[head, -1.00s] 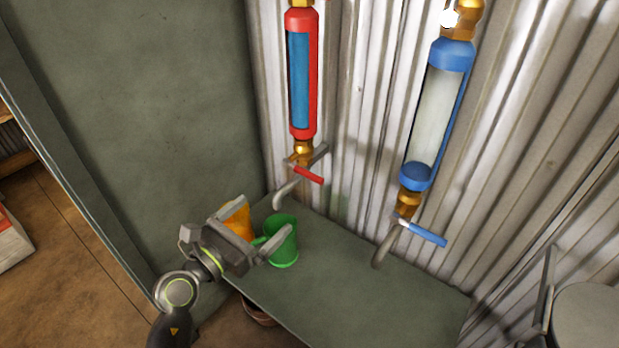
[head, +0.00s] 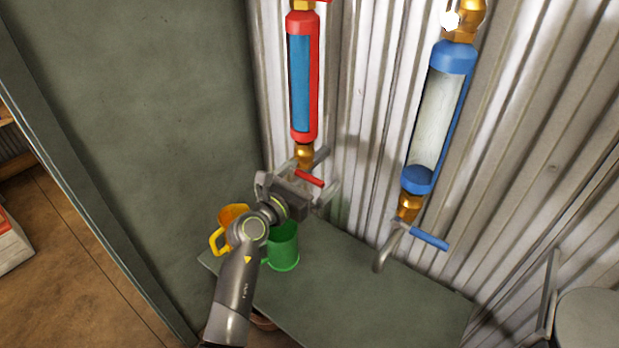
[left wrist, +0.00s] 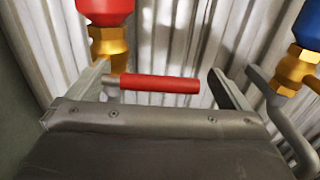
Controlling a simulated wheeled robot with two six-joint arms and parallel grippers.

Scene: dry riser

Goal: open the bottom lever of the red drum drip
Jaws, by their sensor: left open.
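The red drum drip (head: 303,80) hangs on the corrugated wall, with blue liquid showing in its window. Its bottom lever has a red handle (head: 309,178) below a brass fitting (head: 304,154). In the left wrist view the red lever (left wrist: 160,84) lies roughly level between my fingers. My left gripper (head: 300,179) is open around the lever, with a finger to each side; the left finger is close to the lever's grey pivot end, and there is a gap at the right finger. The lower spout is mostly hidden behind my gripper. My right gripper is not in view.
A blue drum drip (head: 439,115) with a blue lever (head: 429,238) hangs to the right. A green mug (head: 284,247) and an orange mug (head: 231,213) stand on the grey shelf (head: 370,300) below. A grey panel (head: 140,120) stands at the left.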

